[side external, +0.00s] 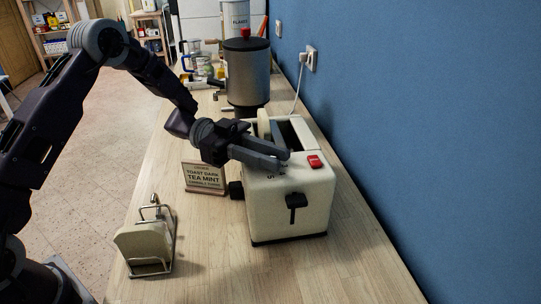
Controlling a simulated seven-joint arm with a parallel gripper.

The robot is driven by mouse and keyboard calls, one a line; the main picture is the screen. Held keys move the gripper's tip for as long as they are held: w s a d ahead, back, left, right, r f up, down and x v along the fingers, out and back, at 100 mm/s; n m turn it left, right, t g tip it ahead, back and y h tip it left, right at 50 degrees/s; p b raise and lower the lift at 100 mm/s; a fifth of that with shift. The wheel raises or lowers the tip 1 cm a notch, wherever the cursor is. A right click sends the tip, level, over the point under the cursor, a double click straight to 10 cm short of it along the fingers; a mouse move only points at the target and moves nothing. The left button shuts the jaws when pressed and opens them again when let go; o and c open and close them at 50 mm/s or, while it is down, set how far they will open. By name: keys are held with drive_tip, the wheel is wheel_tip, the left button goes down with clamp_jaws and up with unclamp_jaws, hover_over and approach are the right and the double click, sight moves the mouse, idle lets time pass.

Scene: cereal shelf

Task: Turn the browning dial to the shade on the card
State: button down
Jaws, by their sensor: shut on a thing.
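The cream toaster (290,207) stands on the wooden counter with a dark lever (297,201) on its front face and a red button (314,161) on top. My gripper (284,161) reaches in from the left, its fingers closed over the toaster's top near the front left edge. It is shut on what seems to be the browning dial, which the fingers hide. Small dark marks show just below the fingers, too small to read. A dark knob (236,190) sticks out of the toaster's left side. The card (204,178) stands left of the toaster and reads "TOAST DARK" and "TEA MINT".
A wire rack (165,236) holding bread stands at the front left. A pale slice (264,125) shows at the toaster's slot. A steel canister (247,73) stands behind, with jars farther back. The blue wall (420,130) bounds the right; the front right counter is clear.

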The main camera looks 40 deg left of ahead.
drive_tip(key=shift+m+g, duration=0.6)
drive_tip(key=shift+g, duration=0.6)
drive_tip(key=c, duration=1.3)
unclamp_jaws()
drive_tip(key=shift+a, duration=0.1)
drive_tip(key=a, duration=0.7)
drive_tip(key=shift+w, duration=0.2)
